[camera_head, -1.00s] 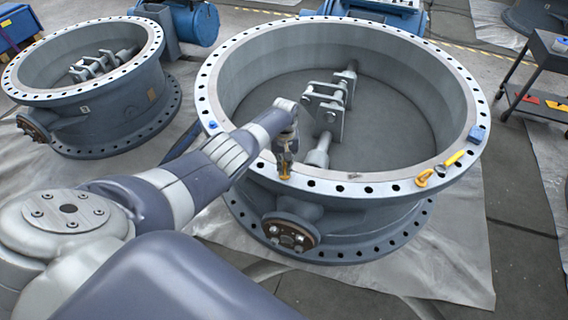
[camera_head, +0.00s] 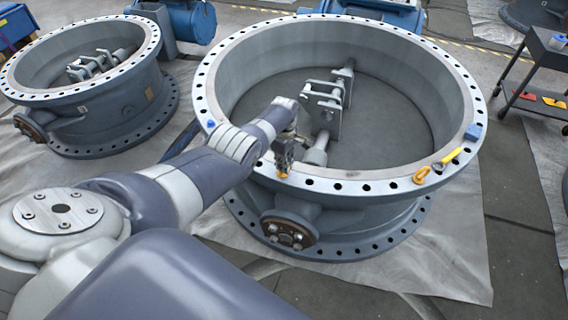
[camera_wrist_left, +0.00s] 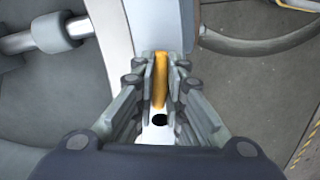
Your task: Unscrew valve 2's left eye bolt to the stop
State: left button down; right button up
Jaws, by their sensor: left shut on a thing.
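Valve 2, the large grey ring body (camera_head: 340,192), stands in the middle of the head view with a flange full of bolt holes on top. My left gripper (camera_head: 284,166) is over the near left part of this flange. It is shut on a yellow eye bolt (camera_wrist_left: 160,85), which shows edge-on between the fingers in the left wrist view. Only a bit of the bolt shows below the fingers in the head view, and its thread is hidden. A dark bolt hole (camera_wrist_left: 160,119) lies beside the bolt in the wrist view. My right gripper is not in view.
A yellow eye bolt (camera_head: 421,174), a yellow-handled tool (camera_head: 452,156) and a blue item (camera_head: 473,132) lie on the flange at right. A small blue piece (camera_head: 211,124) sits at left. Another valve (camera_head: 95,108) stands left; a dark cart (camera_head: 545,75) stands right.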

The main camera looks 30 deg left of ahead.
pick_arm(q)
jog(key=n, duration=0.6)
jog(key=shift+w+a, duration=0.15)
jog(key=shift+w, duration=0.15)
jog(key=n+b, duration=0.1)
jog(key=n, duration=0.4)
jog(key=shift+a+n, duration=0.15)
jog(key=shift+n, duration=0.25)
jog(key=n, duration=0.3)
jog(key=shift+w+a+n, duration=0.1)
jog(key=shift+n, duration=0.2)
jog(key=shift+a+r+n, duration=0.1)
jog(key=shift+n, duration=1.7)
jog(key=c, duration=1.7)
grip_release()
jog(key=shift+o, duration=0.2)
jog(key=shift+r, duration=0.1)
